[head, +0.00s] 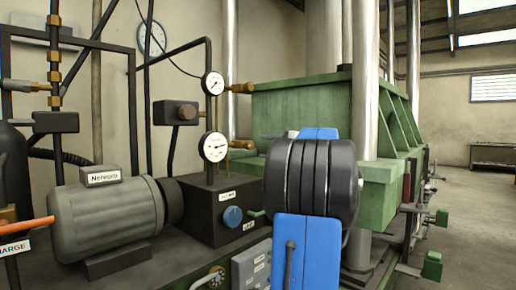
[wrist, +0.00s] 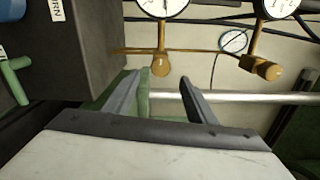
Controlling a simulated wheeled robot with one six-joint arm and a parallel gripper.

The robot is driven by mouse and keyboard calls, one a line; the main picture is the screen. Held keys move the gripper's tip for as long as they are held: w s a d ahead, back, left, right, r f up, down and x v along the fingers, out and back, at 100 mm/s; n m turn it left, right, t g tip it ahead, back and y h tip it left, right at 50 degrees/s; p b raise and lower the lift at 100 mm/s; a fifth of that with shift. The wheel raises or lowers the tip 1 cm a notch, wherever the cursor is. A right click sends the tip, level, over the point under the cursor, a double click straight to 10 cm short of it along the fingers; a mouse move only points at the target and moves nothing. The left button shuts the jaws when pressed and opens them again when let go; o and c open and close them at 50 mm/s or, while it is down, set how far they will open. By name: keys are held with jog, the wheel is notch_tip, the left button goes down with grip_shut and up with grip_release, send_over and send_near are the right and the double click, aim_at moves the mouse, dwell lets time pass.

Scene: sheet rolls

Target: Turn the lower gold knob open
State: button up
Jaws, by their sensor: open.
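The lower gold knob (head: 242,144) sits beside the lower white gauge (head: 214,147) in the head view, partly behind my arm's area. In the wrist view the lower gold knob (wrist: 161,70) shows end-on at its short brass stem, between and just beyond the fingertips. My gripper (wrist: 160,78) is open, with one dark finger on each side of the knob in the picture. I cannot tell whether either finger touches it. In the head view my blue and black wrist hides the fingers.
The upper gold knob (head: 241,88) is by the upper gauge (head: 213,83); it also shows in the wrist view (wrist: 262,68). A dark block with a blue knob (head: 232,216) stands below. The green press (head: 300,115) is behind my arm. A grey motor (head: 105,215) is at left.

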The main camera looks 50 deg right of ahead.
jog(key=s, duration=1)
dwell(0.3)
jog(key=w+a+f+n+g+y, duration=0.1)
jog(key=w+a+f+n+g, duration=0.15)
jog(key=a+f, duration=0.65)
jog(key=w+a+f+n+g+y, duration=0.1)
jog(key=a+f+n+g+y, duration=0.15)
jog(key=a, duration=1.25)
jog(key=w+a+f+n+g+y, duration=0.1)
jog(key=w+a+f+n+g, duration=0.15)
jog(key=a+f, duration=0.7)
jog(key=s+a+f+n+g+h, duration=0.1)
jog(key=s+a+f+n+g, duration=0.15)
jog(key=s+a+f, duration=0.4)
jog(key=s+a+f+n+g+h, duration=0.1)
jog(key=s+a+f+n+g, duration=0.2)
jog(key=a, duration=0.6)
jog(key=s+a+f+n+h, duration=0.2)
jog(key=s+f+n, duration=0.4)
jog(key=s+f, duration=0.3)
jog(key=s, duration=0.3)
jog(key=shift+s+a+f, duration=0.15)
jog(key=shift+s+a, duration=0.1)
jog(key=shift+s, duration=0.05)
